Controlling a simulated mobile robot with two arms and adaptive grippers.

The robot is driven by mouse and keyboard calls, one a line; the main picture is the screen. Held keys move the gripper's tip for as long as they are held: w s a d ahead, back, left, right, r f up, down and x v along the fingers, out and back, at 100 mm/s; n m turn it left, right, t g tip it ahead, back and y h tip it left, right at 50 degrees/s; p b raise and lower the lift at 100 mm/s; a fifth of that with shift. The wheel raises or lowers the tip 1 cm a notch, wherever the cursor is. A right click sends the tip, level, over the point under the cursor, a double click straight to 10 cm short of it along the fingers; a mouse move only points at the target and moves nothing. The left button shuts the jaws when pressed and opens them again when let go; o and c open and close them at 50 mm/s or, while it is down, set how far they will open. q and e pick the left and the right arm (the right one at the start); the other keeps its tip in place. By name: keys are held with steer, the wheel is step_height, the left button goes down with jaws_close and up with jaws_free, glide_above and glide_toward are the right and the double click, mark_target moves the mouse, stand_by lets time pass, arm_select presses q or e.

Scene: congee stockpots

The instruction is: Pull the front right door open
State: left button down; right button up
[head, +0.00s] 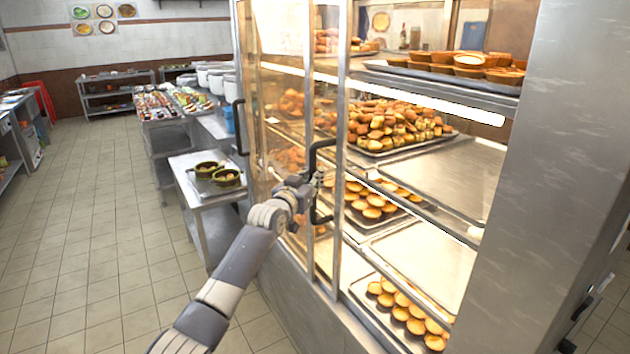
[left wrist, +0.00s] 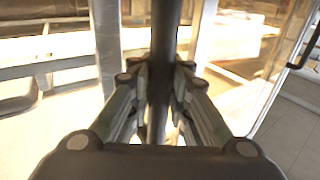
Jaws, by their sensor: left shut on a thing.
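The glass-fronted display cabinet (head: 580,150) fills the right half of the head view. A metal-framed glass door (head: 342,100) carries a black vertical bar handle (head: 320,146). My left gripper (head: 314,182) is shut on this handle at about its middle. In the left wrist view the dark bar (left wrist: 164,40) runs upright between the two fingers (left wrist: 160,85). The handle's middle is partly hidden by the gripper. I cannot tell how far the door stands from the cabinet front. My right gripper is not in view.
Trays of pastries (head: 385,125) and bare trays (head: 455,175) fill the cabinet shelves. Another black handle (head: 238,125) is further left. A steel table (head: 205,195) with green bowls (head: 226,178) stands left of the cabinet. The tiled floor (head: 90,240) at left is clear.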

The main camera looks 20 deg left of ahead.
arm_select(q)
steer(key=shift+a+f, duration=0.2)
steer(key=shift+f, duration=0.05)
steer(key=c, duration=1.7)
jaws_free()
steer(key=shift+o, duration=1.1)
steer(key=shift+s+a+r, duration=0.15)
steer(key=shift+s+a, duration=0.05)
steer(key=shift+a, duration=0.05)
steer(key=shift+d, duration=0.15)
steer(key=shift+d, duration=0.1)
steer(key=s+a, duration=0.1)
steer(key=s, duration=1.1)
steer(key=shift+a, duration=0.1)
